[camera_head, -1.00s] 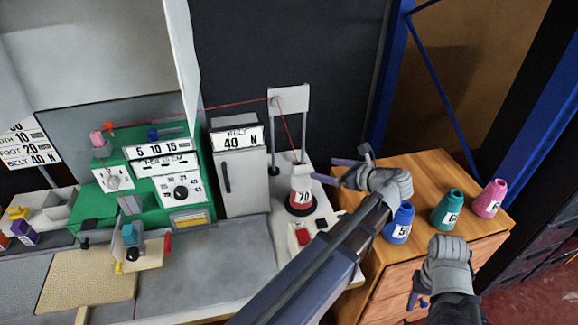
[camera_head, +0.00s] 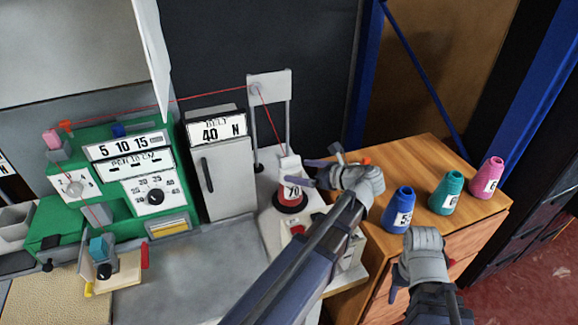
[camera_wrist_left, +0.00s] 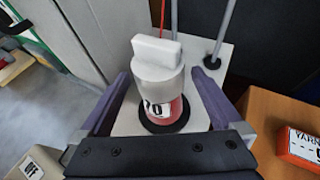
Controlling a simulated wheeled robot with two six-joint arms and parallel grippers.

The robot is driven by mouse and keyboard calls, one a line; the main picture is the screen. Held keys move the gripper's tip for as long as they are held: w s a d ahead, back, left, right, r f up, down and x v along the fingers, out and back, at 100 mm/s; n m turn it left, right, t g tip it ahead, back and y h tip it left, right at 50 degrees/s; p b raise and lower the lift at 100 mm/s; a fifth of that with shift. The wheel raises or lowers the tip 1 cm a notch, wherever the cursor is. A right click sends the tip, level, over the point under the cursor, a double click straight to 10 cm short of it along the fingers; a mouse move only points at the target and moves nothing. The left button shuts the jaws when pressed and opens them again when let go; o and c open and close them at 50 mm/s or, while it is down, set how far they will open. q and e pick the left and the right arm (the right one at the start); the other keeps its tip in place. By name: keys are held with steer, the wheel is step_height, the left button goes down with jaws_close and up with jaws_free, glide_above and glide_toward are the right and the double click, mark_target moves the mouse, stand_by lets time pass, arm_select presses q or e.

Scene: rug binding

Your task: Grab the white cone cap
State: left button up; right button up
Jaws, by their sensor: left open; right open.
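The white cone cap (camera_head: 290,163) sits on top of a red thread cone (camera_head: 291,190) labelled 70, on a black round base. In the left wrist view the cap (camera_wrist_left: 157,52) is a pale cylinder with a block-shaped top, upright between the purple fingers. My left gripper (camera_head: 306,172) is open just right of the cap. The wrist view shows its fingers (camera_wrist_left: 165,80) apart on either side, with a visible gap to each. My right gripper (camera_head: 422,278) is open and empty in front of the wooden cabinet.
A wooden cabinet (camera_head: 430,155) at the right carries blue (camera_head: 398,210), teal (camera_head: 447,192) and pink (camera_head: 488,177) cones. A red thread runs from the post (camera_head: 270,85) to the green machine (camera_head: 120,225). An orange box (camera_wrist_left: 303,146) lies right of the left gripper.

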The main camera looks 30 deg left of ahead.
mark_target(283, 168)
arm_select(q)
steer(key=shift+b+x, duration=1.45)
steer(key=shift+x, duration=2.5)
steer(key=shift+s+r, duration=0.15)
steer(key=c, duration=1.2)
steer(key=shift+o, duration=0.2)
